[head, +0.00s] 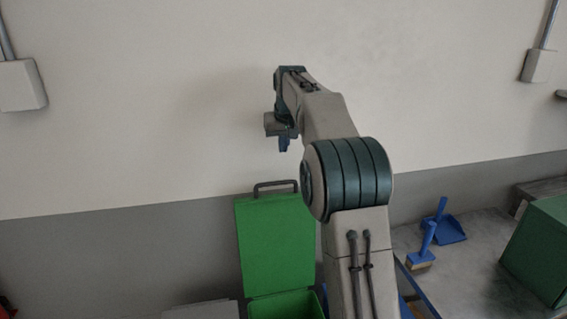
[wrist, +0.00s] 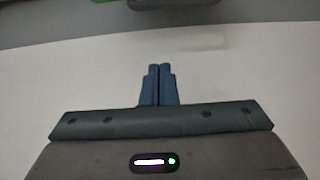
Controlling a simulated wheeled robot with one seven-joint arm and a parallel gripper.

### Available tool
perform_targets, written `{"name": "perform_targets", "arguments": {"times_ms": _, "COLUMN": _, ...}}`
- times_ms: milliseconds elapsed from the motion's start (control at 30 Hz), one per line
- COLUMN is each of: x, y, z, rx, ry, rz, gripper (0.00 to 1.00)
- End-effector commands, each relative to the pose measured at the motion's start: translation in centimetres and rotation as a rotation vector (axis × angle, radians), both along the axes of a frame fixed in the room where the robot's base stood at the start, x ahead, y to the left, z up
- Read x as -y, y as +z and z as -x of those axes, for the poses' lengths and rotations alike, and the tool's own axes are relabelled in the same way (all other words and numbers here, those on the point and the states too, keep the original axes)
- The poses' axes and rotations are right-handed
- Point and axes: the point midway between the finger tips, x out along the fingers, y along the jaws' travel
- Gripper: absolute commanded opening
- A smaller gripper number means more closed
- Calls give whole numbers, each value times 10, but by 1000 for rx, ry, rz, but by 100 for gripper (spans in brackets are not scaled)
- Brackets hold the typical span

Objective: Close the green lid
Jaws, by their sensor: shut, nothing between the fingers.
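The green lid (head: 276,243) stands open and upright at the back of a green box (head: 285,304), with a dark handle (head: 276,186) along its top edge. The lower part of the box is cut off by the frame, and my arm covers its right side. My gripper (head: 284,145) is above the lid's handle in the head view, apart from it and pointing down. In the wrist view its blue fingers (wrist: 158,70) are together with nothing between them. A sliver of green shows at the top edge there, too little to identify.
To the right, a blue dustpan (head: 447,228) and a brush (head: 424,255) lie on a grey surface (head: 468,270). A second green box (head: 541,250) stands at the right edge. A pale flat object (head: 203,310) is left of the open box. The wall is behind.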

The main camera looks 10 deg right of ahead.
Motion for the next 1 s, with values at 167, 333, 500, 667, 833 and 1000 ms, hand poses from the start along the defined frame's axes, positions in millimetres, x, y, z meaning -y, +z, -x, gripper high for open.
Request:
{"name": "perform_targets", "arguments": {"times_ms": 167, "x": 0, "y": -21, "z": -9, "rx": -5, "ry": 0, "rz": 0, "gripper": 0}}
{"name": "perform_targets", "arguments": {"times_ms": 333, "x": 0, "y": -53, "z": -22, "rx": -5, "ry": 0, "rz": 0, "gripper": 0}}
{"name": "perform_targets", "arguments": {"times_ms": 500, "x": 0, "y": -87, "z": -37, "rx": -5, "ry": 0, "rz": 0, "gripper": 0}}
{"name": "perform_targets", "arguments": {"times_ms": 667, "x": 0, "y": -89, "z": -23, "rx": 0, "ry": 0, "rz": 0, "gripper": 0}}
{"name": "perform_targets", "arguments": {"times_ms": 833, "x": 0, "y": -90, "z": -8, "rx": 0, "ry": 0, "rz": 0, "gripper": 0}}
{"name": "perform_targets", "arguments": {"times_ms": 1000, "x": 0, "y": -92, "z": 0, "rx": 0, "ry": 0, "rz": 0, "gripper": 0}}
